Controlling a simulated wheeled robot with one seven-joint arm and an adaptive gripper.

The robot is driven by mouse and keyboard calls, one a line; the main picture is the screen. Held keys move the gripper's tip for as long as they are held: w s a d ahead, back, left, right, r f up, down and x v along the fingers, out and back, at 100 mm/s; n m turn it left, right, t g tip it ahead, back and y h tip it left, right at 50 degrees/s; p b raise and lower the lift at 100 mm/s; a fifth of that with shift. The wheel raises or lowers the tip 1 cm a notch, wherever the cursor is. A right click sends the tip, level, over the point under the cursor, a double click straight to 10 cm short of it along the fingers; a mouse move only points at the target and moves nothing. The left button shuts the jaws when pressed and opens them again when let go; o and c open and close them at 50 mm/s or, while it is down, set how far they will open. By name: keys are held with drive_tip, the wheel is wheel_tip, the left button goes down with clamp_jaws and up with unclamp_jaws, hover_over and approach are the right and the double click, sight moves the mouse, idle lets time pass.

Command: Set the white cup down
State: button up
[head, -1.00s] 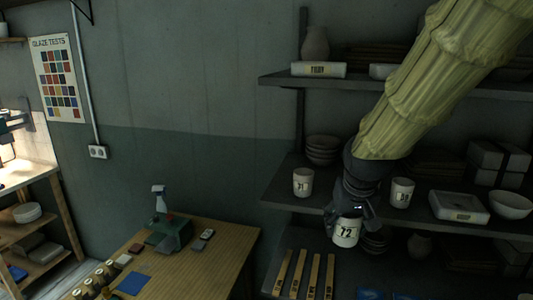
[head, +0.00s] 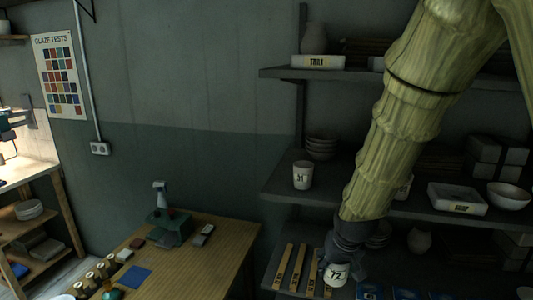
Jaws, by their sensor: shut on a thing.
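The white cup (head: 337,274) marked 72 is in my gripper (head: 345,255), in the head view at the lower right of centre. My gripper is shut on it, and dark fingers cover its upper part. The cup looks slightly tilted and is in front of the right end of the wooden strips (head: 283,267) on the lower shelf. I cannot tell whether its base touches the shelf.
A white cup (head: 303,176) marked 31 and stacked bowls (head: 320,147) stand on the middle shelf (head: 290,190). A white tray (head: 457,198) and bowl (head: 508,195) stand right of my arm. Blue tiles (head: 370,291) lie right of the cup.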

drive_tip(key=s+f+b, duration=0.1)
drive_tip(key=s+f, duration=0.2)
drive_tip(key=f, duration=1)
drive_tip(key=s+f+b, duration=0.2)
drive_tip(key=s+f, duration=0.1)
drive_tip(key=f, duration=1)
drive_tip(key=shift+s+a+f+n, duration=0.15)
drive_tip(key=shift+s+n, duration=0.1)
drive_tip(key=shift+n, duration=0.05)
